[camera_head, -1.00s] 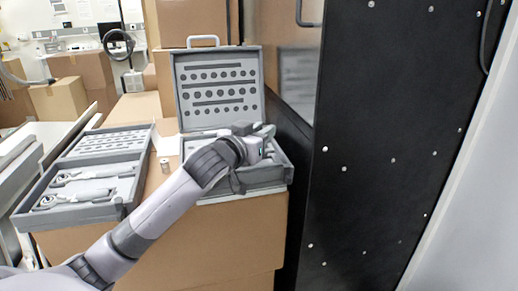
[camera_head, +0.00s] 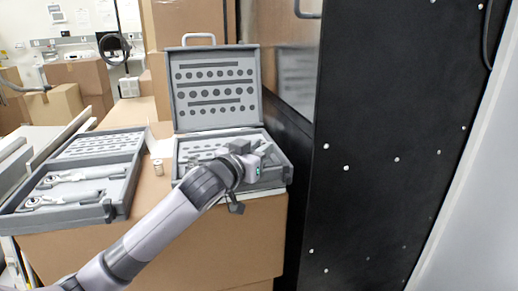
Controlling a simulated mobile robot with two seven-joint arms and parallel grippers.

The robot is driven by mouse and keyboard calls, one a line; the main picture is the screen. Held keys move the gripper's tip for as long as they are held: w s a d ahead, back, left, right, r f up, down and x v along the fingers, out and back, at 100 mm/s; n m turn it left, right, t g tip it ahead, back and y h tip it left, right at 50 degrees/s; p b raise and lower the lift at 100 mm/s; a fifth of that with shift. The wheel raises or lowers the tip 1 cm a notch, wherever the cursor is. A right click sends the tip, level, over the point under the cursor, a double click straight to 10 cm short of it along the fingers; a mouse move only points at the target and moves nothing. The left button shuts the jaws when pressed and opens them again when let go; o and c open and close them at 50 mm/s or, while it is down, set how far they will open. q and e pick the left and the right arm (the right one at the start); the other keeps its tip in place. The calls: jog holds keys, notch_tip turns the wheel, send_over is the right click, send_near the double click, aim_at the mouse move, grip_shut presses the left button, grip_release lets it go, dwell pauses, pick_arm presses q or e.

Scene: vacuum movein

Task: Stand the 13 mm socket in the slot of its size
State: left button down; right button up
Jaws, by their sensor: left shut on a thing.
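My left gripper (camera_head: 262,153) is over the right part of the open grey socket case (camera_head: 284,176), its fingers low near the insert. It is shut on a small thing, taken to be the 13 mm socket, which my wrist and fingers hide. Its size mark cannot be read, and I cannot tell whether it touches a slot. The case's raised lid (camera_head: 216,88) shows rows of dark round spots and bars. A small metallic socket-like cylinder (camera_head: 158,167) stands on the cardboard left of the case. My right gripper is not in view.
A second grey tray (camera_head: 92,214) at the left holds two ratchet-like tools (camera_head: 75,176) and rows of slots. Both stand on a cardboard box (camera_head: 200,240). A tall black panel (camera_head: 390,120) closes off the right side.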

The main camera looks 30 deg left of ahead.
pick_arm(q)
jog(key=shift+f, duration=0.4)
jog(key=c, duration=1.1)
grip_release()
jog(key=shift+f, duration=0.1)
jog(key=shift+o, duration=0.7)
jog(key=shift+d+f, duration=0.1)
jog(key=shift+f, duration=0.05)
jog(key=shift+r, duration=0.55)
jog(key=shift+s, duration=0.3)
jog(key=s+r+b, duration=0.1)
jog(key=s, duration=1)
jog(key=shift+s+d+r, duration=0.2)
jog(key=shift+d, duration=0.15)
